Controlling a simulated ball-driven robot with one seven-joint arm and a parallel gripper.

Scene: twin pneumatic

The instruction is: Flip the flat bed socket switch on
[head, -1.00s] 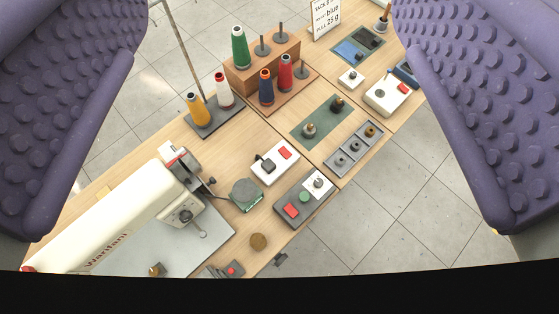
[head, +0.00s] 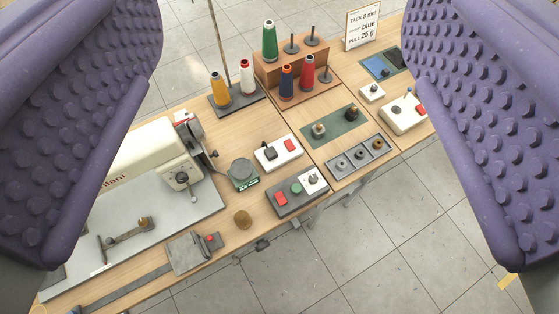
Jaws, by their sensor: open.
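A white socket box (head: 265,160) with a black plug in its left half and a red rocker switch (head: 291,145) at its right end lies on the bench just right of the sewing machine (head: 150,150). I cannot tell from here whether the rocker is on or off. The machine has a cream body and a grey flat bed (head: 75,242). My gripper (head: 282,135) is open and empty. Its two purple studded fingers stand at the left and right edges of the view. The socket box shows in the gap between them, apart from both.
A grey box (head: 287,207) with red and green buttons is in front of the socket. Thread cones stand on a wooden stand (head: 262,73) behind. Another white box (head: 397,122) with a red switch is further right.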

